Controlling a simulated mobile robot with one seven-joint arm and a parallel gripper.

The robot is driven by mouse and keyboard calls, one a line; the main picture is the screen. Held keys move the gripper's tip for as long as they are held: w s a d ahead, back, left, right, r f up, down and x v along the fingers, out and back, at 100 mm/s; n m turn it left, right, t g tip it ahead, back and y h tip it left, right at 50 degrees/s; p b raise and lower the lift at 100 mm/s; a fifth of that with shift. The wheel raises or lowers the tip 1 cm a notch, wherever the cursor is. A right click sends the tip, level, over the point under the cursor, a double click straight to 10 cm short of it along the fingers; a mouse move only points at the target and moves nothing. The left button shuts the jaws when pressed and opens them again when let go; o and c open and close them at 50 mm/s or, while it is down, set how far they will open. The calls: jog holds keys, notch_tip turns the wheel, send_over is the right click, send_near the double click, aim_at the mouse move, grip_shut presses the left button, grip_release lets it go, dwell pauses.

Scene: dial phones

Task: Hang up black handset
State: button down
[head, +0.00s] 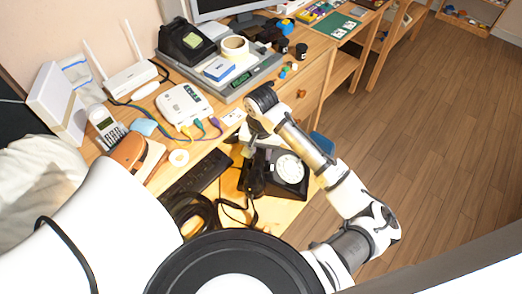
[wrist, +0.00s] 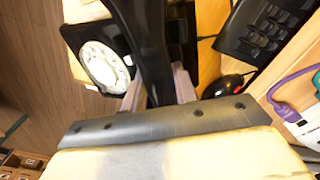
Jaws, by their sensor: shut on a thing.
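The black handset (wrist: 148,40) runs up the middle of the wrist view, between the two fingers of my gripper (wrist: 157,90), which is shut on it. In the head view my gripper (head: 252,143) points down at the desk, and the handset (head: 253,178) shows below it, at the left side of the black dial phone (head: 289,185). The phone has a round white dial, which also shows in the wrist view (wrist: 103,62), left of the handset. The phone's cradle is largely hidden, and I cannot tell whether the handset touches the phone.
A black keyboard (head: 202,172) and black headphones (head: 190,212) lie left of the phone. A white router box (head: 184,103), a cordless phone (head: 106,126) and a brown case (head: 137,153) stand further left. The phone is near the desk's right edge, with open floor (head: 420,150) beyond.

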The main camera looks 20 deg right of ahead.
jog(key=shift+f, duration=0.15)
jog(key=c, duration=1)
grip_release()
notch_tip(320, 180, up, 14)
jog(key=shift+f, duration=0.1)
